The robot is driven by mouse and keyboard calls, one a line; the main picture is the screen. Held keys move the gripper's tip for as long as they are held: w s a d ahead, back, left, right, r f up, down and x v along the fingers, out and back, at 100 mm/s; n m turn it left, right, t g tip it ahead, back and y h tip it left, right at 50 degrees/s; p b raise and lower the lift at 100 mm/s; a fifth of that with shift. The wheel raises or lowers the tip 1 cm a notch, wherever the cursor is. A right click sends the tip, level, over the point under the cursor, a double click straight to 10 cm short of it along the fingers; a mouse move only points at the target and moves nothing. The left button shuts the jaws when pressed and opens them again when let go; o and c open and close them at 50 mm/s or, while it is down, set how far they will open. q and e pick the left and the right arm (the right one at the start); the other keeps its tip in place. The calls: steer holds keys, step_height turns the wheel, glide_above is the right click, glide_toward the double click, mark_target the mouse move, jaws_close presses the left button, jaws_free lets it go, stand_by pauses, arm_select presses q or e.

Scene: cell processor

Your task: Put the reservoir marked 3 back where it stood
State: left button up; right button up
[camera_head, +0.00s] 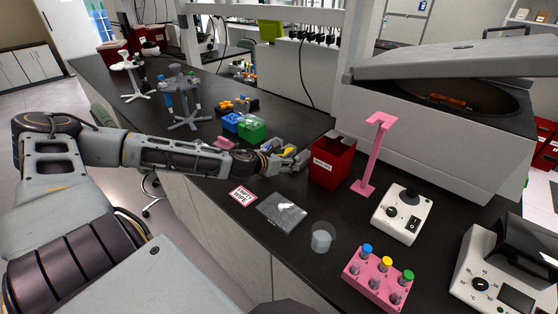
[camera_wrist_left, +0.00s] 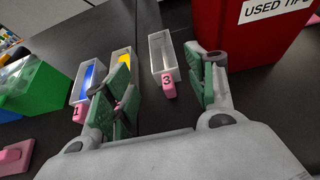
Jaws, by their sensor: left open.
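The reservoir marked 3 (camera_wrist_left: 161,54) is a clear, narrow open trough with a pink tab bearing the 3. It looks empty and appears to stand on the black bench. My left gripper (camera_wrist_left: 166,75) is open, with its green-padded fingers on either side of this reservoir and a visible gap at each side. In the head view, my left gripper (camera_head: 292,161) is low over the bench beside the red box. To the left are reservoir 1 (camera_wrist_left: 91,77) with blue contents and a reservoir with yellow contents (camera_wrist_left: 122,58), whose tab is hidden by a finger. My right gripper is out of view.
The red used-tips box (camera_head: 331,165) stands close right of my left gripper. Green (camera_head: 252,131) and blue boxes are behind to the left. A pink stand (camera_head: 368,187), a clear-lidded plate (camera_head: 281,210), a cup (camera_head: 321,238) and a pink tube rack (camera_head: 377,281) are nearby.

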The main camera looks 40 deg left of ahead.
arm_select(q)
steer(key=shift+s+r, duration=0.2)
steer(key=shift+s, duration=0.2)
steer(key=shift+s+r+p, duration=0.1)
steer(key=shift+s+p, duration=0.1)
steer(key=shift+p, duration=0.1)
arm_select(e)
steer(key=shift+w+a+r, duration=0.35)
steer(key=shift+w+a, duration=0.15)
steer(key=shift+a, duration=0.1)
arm_select(q)
steer(key=shift+s+d+r, duration=0.1)
steer(key=shift+s+r, duration=0.1)
steer(key=shift+s, duration=0.05)
steer(key=shift+p+v, duration=0.6)
steer(key=shift+v, duration=0.2)
steer(key=shift+s+r, duration=0.15)
steer(key=shift+s, duration=0.3)
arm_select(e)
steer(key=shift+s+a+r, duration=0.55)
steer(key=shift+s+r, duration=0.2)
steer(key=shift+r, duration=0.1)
